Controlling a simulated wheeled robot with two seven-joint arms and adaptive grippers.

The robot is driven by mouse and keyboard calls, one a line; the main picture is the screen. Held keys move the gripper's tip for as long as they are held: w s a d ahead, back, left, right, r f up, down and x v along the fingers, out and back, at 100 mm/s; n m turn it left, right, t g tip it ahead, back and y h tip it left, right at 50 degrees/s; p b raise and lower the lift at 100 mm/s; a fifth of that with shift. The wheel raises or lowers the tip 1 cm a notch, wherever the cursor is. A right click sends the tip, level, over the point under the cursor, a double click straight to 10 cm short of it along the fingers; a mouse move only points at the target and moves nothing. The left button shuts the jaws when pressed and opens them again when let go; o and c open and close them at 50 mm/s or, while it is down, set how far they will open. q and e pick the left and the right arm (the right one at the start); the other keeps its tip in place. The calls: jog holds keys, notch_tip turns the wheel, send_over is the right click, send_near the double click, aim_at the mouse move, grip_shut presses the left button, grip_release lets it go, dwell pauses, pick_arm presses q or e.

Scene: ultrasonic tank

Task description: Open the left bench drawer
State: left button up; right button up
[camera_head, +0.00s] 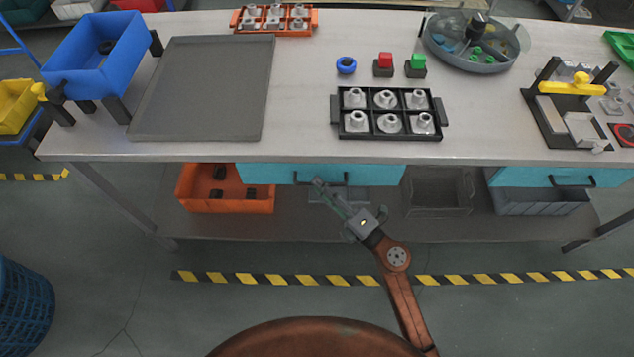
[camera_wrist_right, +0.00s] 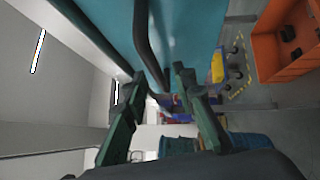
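The left bench drawer (camera_head: 250,174) has a teal front under the bench top and looks closed. Its dark bar handle (camera_head: 340,182) is partly hidden by my right gripper (camera_head: 321,190), which is close in front of it. In the right wrist view, the teal drawer front (camera_wrist_right: 190,35) is close, and the dark handle (camera_wrist_right: 143,40) runs down toward the space between my two green fingertips (camera_wrist_right: 158,78). The fingers are spread apart. I cannot tell whether they touch the handle. My left gripper is not in view.
An orange bin (camera_head: 225,204) sits on the lower shelf left of the gripper; a dark crate (camera_head: 440,192) stands right. Another teal drawer (camera_head: 530,178) is farther right. The bench top (camera_head: 300,120) overhangs the gripper. Floor before the bench is clear.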

jog(key=shift+x, duration=0.9)
jog(key=shift+c, duration=0.2)
grip_shut()
